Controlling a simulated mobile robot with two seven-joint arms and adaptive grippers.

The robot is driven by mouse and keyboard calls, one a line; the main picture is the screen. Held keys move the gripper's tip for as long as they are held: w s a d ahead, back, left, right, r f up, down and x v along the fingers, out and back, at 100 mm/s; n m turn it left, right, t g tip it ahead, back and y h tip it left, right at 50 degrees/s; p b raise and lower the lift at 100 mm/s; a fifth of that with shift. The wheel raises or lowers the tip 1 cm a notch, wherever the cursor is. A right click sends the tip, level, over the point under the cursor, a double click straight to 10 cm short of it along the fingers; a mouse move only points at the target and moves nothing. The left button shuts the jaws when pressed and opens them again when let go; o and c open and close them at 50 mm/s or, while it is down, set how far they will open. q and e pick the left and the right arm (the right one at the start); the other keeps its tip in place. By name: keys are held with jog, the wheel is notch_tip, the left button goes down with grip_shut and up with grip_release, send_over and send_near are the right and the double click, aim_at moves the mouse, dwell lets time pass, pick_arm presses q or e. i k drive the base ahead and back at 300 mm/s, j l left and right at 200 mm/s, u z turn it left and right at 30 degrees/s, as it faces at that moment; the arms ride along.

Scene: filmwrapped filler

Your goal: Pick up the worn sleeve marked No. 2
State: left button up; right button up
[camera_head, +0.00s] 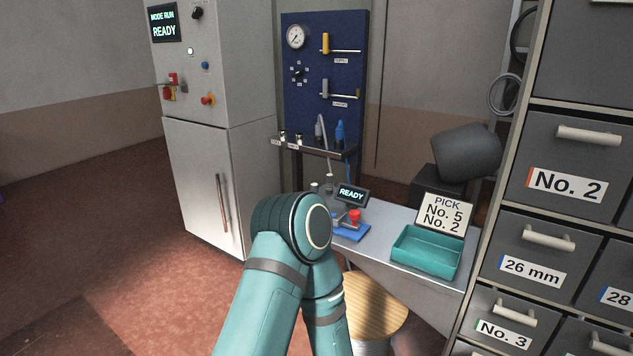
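I see no worn sleeve marked No. 2 in the head view. A closed grey drawer (567,163) at the right carries a label reading "No. 2" with an orange edge; its inside is hidden. A white sign (444,214) on the bench reads "PICK No. 5 No. 2". A teal tray (428,250) stands in front of the sign and looks empty. One of my teal arms rises from the bottom middle with its bent joint in front of the bench. Neither of my grippers shows.
More closed drawers, labelled "26 mm" (537,263) and "No. 3" (506,325), fill the right. A round wooden stool (377,309) stands before the bench (395,217). A grey cabinet (205,180) and blue gauge panel (340,65) stand behind. The left floor is clear.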

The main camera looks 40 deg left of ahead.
aim_at(330, 177)
jog(key=i+j+z, duration=0.2)
jog(key=j+z, duration=0.15)
jog(key=j, duration=1.1)
jog(key=j+z, duration=0.3)
jog(key=j, duration=1.15)
jog(key=i+j+z, duration=0.1)
jog(key=j, duration=0.45)
jog(key=i+j+z, duration=0.1)
jog(key=j, duration=0.5)
jog(key=j+z, duration=0.1)
jog(key=j, duration=0.45)
